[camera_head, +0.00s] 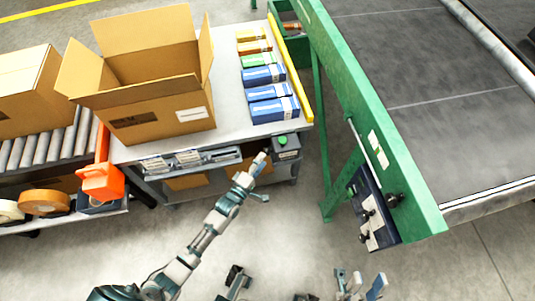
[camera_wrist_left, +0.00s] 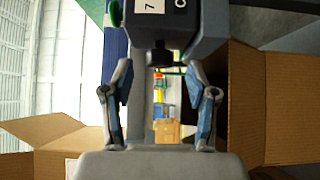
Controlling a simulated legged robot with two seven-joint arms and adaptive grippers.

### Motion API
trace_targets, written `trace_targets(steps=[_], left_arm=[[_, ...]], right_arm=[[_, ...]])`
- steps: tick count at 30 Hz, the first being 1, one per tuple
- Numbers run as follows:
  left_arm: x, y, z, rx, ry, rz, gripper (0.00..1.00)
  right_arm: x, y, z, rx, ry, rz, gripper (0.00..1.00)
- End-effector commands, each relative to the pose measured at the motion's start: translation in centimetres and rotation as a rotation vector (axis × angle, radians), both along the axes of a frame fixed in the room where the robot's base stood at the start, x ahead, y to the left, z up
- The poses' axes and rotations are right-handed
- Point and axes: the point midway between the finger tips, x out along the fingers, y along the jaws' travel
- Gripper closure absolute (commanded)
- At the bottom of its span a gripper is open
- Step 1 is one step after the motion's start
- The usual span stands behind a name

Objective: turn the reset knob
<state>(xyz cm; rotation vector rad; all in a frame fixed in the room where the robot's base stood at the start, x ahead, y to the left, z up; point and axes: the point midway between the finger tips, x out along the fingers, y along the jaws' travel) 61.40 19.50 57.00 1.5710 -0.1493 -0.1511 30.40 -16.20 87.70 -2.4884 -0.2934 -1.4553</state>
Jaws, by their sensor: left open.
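A small grey control box (camera_head: 286,148) with a green button on top stands at the right front corner of the table. In the left wrist view the box (camera_wrist_left: 180,22) fills the top centre, and a dark knob (camera_wrist_left: 160,56) sticks out below its printed label. My left gripper (camera_head: 263,178) is just left of the box. In the wrist view its two fingers (camera_wrist_left: 160,100) are apart, with nothing between them; the knob lies just beyond the gap. Contact cannot be told. My right gripper (camera_head: 358,284) shows partly at the bottom edge, away from the box.
An open carton (camera_head: 150,105) and several small packets (camera_head: 270,88) sit on the table (camera_head: 228,125). A green machine frame (camera_head: 345,75) with a knobbed panel (camera_head: 378,215) stands to the right. An orange tape dispenser (camera_head: 100,182) is at left. The floor in front is clear.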

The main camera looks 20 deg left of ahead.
Motion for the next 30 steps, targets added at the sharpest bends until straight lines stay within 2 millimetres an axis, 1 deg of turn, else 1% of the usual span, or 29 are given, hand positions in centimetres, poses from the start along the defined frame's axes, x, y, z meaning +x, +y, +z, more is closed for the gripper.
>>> trace_targets(steps=[1, 3, 6, 10, 17, 18, 20, 21, 24, 30], left_arm=[[0.8, -0.1, -0.4, -0.001, 0.002, 0.0, 0.42], [1.7, -0.2, -0.4, 0.0, 0.003, 0.0, 0.42], [2.6, -0.5, -0.2, 0.001, 0.002, 0.0, 0.42], [3.1, -0.8, 0.0, 0.004, 0.0, 0.0, 0.42], [3.1, -0.8, 0.1, 0.005, 0.0, 0.0, 0.42], [3.1, -0.8, 0.1, 0.005, 0.0, 0.0, 0.52], [3.1, -0.7, 0.1, 0.004, 0.0, 0.0, 0.67], [3.1, -0.7, 0.1, 0.004, 0.0, 0.0, 0.77], [3.1, -0.5, 0.0, 0.002, 0.001, 0.0, 1.0], [3.1, -0.4, 0.0, 0.004, 0.001, 0.004, 1.0]], right_arm=[[-0.1, 0.0, -0.3, 0.006, -0.014, -0.001, 0.6], [0.3, 0.1, -0.4, 0.003, -0.014, -0.001, 0.6], [0.5, 0.0, -0.5, 0.004, -0.015, -0.001, 0.6], [0.7, -0.2, -0.5, 0.004, -0.015, 0.0, 0.6], [0.9, -0.1, -0.5, 0.002, -0.013, 0.0, 0.6], [0.9, -0.1, -0.5, 0.002, -0.013, 0.0, 0.6], [0.9, -0.1, -0.5, 0.002, -0.012, 0.0, 0.6], [0.9, -0.1, -0.6, 0.002, -0.012, 0.0, 0.6], [0.9, -0.1, -0.6, 0.001, -0.012, 0.0, 0.6], [0.9, -0.1, -0.6, 0.002, -0.012, 0.001, 0.6]])
